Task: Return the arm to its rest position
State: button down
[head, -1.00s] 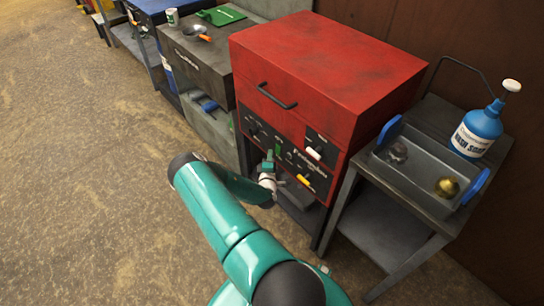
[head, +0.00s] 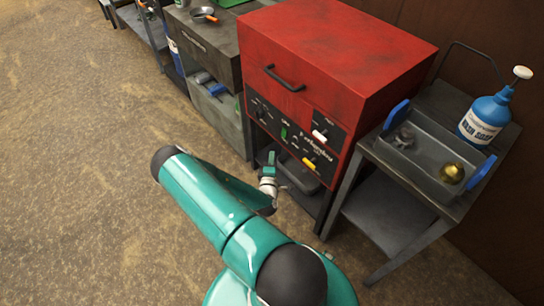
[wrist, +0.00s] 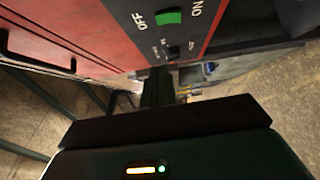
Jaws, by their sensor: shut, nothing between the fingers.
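My teal arm (head: 215,210) reaches across the lower middle of the head view, bent at its dark elbow on the left. My gripper (head: 269,164) is small there, in front of the lower part of the red cabinet, below its black control panel (head: 292,137). In the wrist view my gripper (wrist: 158,84) is shut and empty, seen as a dark narrow shape. The panel, with a green switch (wrist: 169,17) between OFF and ON, is above it in that picture. I cannot tell the exact gap between fingers and cabinet.
The red cabinet (head: 340,50) stands on a dark stand. To its right a grey side table holds a tray (head: 425,165) with a brass knob and a blue soap bottle (head: 487,115). A grey cabinet (head: 207,45) stands at left. The floor (head: 80,150) at left is clear.

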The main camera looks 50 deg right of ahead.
dwell(0.4)
jog(key=w+a+r+m+g+y, duration=0.2)
jog(key=w+a+r+m+y, duration=0.55)
jog(key=w, duration=0.65)
jog(key=w+a+r+m+y, duration=0.1)
jog(key=w+a+r+y, duration=0.1)
jog(key=a+r, duration=0.65)
jog(key=w+a+r+y, duration=0.2)
jog(key=a+r, duration=0.5)
jog(key=r, duration=0.2)
jog(key=s+a+r+y, duration=0.4)
jog(key=s+a+r, duration=0.5)
jog(key=a+r, duration=0.4)
jog(key=s+a+r+n+g, duration=0.1)
jog(key=s+r, duration=0.3)
jog(key=s, duration=0.4)
jog(key=s+a+r+n+g, duration=0.1)
jog(key=s+a+r, duration=0.2)
jog(key=s, duration=0.6)
jog(key=shift+r, duration=0.8)
jog(key=shift+s+a, duration=0.1)
jog(key=shift+s, duration=0.05)
